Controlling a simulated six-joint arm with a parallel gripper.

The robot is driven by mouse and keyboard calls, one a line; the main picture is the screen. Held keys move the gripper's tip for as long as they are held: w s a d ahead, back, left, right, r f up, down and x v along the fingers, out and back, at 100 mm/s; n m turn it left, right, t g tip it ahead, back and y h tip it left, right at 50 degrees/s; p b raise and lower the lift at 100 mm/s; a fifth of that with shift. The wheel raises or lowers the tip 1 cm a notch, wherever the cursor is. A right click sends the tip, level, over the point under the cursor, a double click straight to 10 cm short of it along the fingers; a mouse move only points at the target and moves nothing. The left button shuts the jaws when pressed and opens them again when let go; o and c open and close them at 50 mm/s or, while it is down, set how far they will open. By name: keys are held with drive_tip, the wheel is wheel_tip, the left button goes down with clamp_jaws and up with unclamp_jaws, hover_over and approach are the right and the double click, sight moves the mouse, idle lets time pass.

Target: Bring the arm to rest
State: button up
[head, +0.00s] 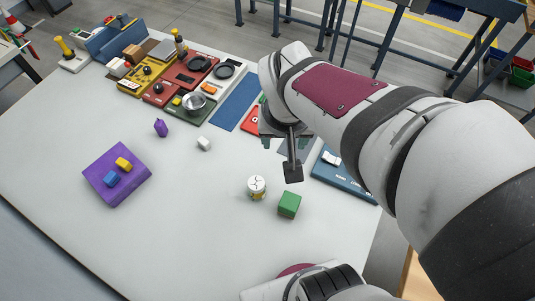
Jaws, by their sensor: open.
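My gripper (286,144) hangs from the arm's end above the right part of the light grey table (210,240). It is partly hidden by the arm's wrist. Its jaws look apart, and I see nothing held between them. A dark flat-ended part (292,171) hangs at the near side of the wrist. A green cube (289,205) and a white can with a dark-marked top (257,187) stand on the table nearer than the gripper, apart from it.
A purple tray (103,193) carries a blue block (112,179) and a yellow block (124,164). A purple piece (160,128) and a white block (204,143) lie loose. Trays and parts crowd the far edge, with a blue panel (342,172) at right. The front left is clear.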

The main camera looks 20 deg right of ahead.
drive_tip(key=s+a+m+g+y, duration=0.1)
drive_tip(key=s+a, duration=0.2)
drive_tip(key=s, duration=0.4)
drive_tip(key=s+a+g+y, duration=0.2)
drive_tip(key=s+a, duration=0.1)
drive_tip(key=s, duration=0.4)
drive_tip(key=shift+a+f+m, duration=0.25)
drive_tip(key=shift+f+m, duration=0.05)
drive_tip(key=shift+m, duration=0.1)
